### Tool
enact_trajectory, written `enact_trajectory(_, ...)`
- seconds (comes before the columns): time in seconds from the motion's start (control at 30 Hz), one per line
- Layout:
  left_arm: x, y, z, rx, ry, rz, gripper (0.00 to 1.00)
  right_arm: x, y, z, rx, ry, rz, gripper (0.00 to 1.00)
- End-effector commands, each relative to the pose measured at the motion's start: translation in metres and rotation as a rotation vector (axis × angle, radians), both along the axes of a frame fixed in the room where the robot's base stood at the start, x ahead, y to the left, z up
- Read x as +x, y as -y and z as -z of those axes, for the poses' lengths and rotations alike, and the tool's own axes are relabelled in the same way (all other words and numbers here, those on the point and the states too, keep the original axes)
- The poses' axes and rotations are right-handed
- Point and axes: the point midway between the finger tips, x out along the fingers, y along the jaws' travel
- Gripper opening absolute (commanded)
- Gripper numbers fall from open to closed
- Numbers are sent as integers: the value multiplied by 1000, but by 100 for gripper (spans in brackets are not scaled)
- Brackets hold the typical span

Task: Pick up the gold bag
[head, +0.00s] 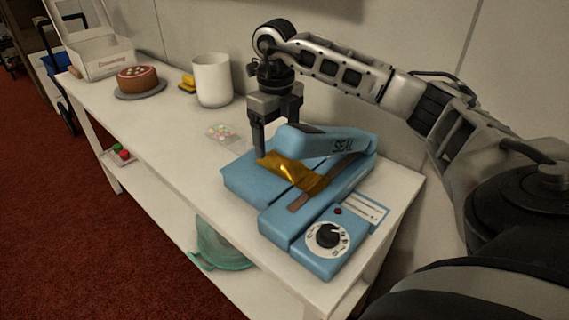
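The gold bag (293,172) is a shiny, crinkled packet lying across the blue heat sealer (283,222), partly under its raised lever labelled SEAL (325,143). My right gripper (275,140) comes in from the right and points down behind the bag's left end. Its fingers are apart. The left finger's tip is right by the bag's far left corner; I cannot tell whether it touches. The other finger's tip is hidden behind the lever. My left gripper is not in view.
A white canister (212,80), yellow item (188,83), brown cake (137,79) and white box (100,55) stand farther back on the white table (165,125). A small clear packet (224,134) lies left of the sealer. A green translucent container (218,245) is on the lower shelf.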

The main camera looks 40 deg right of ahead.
Motion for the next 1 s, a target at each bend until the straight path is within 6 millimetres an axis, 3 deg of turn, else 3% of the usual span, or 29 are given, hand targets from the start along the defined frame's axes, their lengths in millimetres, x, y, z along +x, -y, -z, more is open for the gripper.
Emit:
enact_trajectory(0.2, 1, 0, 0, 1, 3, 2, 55, 0, -3, 34, 0, -4, -1, 79)
enact_trajectory(0.53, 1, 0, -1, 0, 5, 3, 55, 1, -3, 40, 0, 0, -1, 79)
enact_trajectory(0.7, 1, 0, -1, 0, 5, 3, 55, 1, -3, 40, 0, 0, -1, 32)
enact_trajectory(0.8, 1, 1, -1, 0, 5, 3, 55, 1, -3, 40, 0, 0, -1, 27)
enact_trajectory(1.0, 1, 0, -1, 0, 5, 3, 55, 1, -3, 39, 0, 0, -1, 27)
